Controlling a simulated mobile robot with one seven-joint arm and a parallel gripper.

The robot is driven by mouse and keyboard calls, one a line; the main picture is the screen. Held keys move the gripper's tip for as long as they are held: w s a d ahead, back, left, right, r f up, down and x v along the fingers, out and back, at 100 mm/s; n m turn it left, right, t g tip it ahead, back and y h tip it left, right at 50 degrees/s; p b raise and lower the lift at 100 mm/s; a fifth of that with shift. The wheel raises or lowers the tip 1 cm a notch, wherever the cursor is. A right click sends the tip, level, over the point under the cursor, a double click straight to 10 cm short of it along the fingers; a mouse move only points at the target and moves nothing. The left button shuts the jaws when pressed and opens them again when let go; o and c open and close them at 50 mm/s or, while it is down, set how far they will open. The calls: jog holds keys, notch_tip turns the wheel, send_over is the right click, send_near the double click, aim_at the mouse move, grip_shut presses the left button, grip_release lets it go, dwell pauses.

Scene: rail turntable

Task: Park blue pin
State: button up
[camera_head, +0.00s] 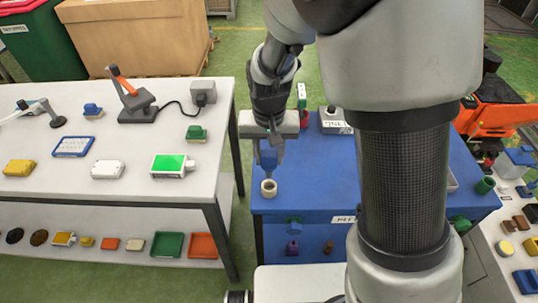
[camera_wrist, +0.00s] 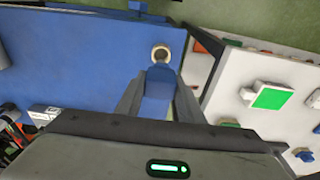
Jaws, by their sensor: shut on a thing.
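The blue pin (camera_head: 268,160) is held between the fingers of my gripper (camera_head: 269,150), over the front left part of the blue table. It also shows in the wrist view (camera_wrist: 158,88) between the two grey fingers. A cream ring-shaped holder (camera_head: 268,188) with a dark opening stands near the table's front left corner. In the wrist view the holder (camera_wrist: 161,54) shows just past the pin's far end. Its opening looks empty, and the pin appears apart from it, though the exact gap is hard to tell.
The blue table (camera_head: 315,188) is mostly clear around the holder. A red item (camera_head: 304,120) and a labelled box (camera_head: 333,122) stand farther back. A white bench (camera_head: 130,190) with several coloured items is on the left, across a narrow gap. A green cup (camera_head: 485,186) stands at the right.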

jog(key=shift+r+p, duration=2.05)
jog(key=shift+r, duration=0.5)
jog(key=shift+f, duration=0.1)
